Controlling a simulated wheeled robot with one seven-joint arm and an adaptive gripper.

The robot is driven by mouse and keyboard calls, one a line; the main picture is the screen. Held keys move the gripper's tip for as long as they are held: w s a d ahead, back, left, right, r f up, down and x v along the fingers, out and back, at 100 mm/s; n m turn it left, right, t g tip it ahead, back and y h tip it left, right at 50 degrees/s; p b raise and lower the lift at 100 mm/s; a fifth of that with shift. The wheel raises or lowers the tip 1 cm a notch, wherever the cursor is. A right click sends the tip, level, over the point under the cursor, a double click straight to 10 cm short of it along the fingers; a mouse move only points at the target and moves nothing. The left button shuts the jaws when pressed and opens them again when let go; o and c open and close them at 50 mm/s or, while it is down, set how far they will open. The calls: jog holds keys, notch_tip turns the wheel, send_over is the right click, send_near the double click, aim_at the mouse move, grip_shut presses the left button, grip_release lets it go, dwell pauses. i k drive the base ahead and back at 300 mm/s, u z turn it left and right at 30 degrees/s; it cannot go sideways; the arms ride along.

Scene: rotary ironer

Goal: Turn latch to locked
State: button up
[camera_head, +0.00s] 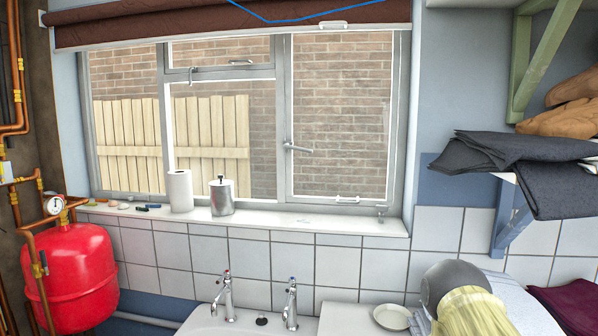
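The window's right-hand pane has a silver lever handle (298,147) on its left frame, the most prominent latch-like part in view. Its lever points right, close to level and tilted slightly down. A small catch (191,75) hangs at the left of the upper middle pane, which also has a bar handle (241,62). Another small bar handle (347,199) sits at the bottom of the right pane. The panes look closed. I cannot tell which part is the task's latch or whether it is locked. My gripper is not in view.
The windowsill (290,223) holds a paper roll (180,191), a metal canister (221,197) and small items. Two taps (228,297) (290,303) stand below. A red tank (72,275) is at left. Folded dark cloths (515,152) lie on the right shelf.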

aim_at(287, 145)
jog(key=u, duration=1.8)
jog(key=i, duration=0.8)
jog(key=z, duration=2.05)
